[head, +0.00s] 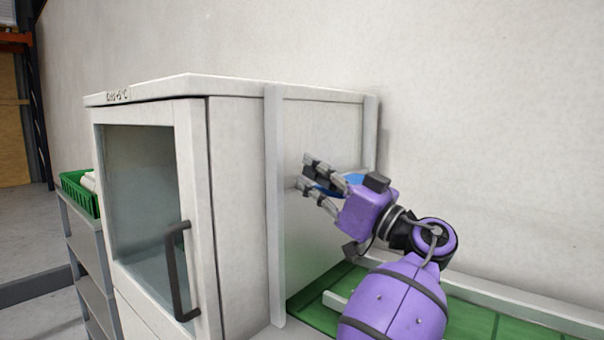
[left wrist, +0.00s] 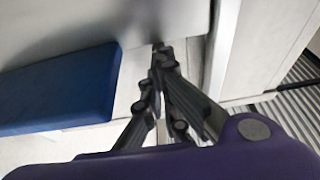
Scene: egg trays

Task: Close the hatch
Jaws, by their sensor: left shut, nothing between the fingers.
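A white cabinet (head: 235,150) stands with a side panel (head: 322,125) between two upright rails; this panel looks like the hatch, but my gripper hides part of it. My left gripper (head: 305,173) is at this side face, shut and empty, pointing toward it. In the left wrist view its closed fingertips (left wrist: 160,50) are at the lower edge of a pale panel (left wrist: 160,14); I cannot tell whether they touch it. A blue flat piece (left wrist: 65,92) lies left of the fingers, and a bit of blue shows behind the gripper in the head view. My right gripper is not in view.
The cabinet's front has a glass door (head: 137,185) with a dark handle (head: 178,270). A grey shelf unit (head: 86,250) with a green crate (head: 75,192) stands at the left. A green surface (head: 318,308) lies below my arm. A plain wall is behind.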

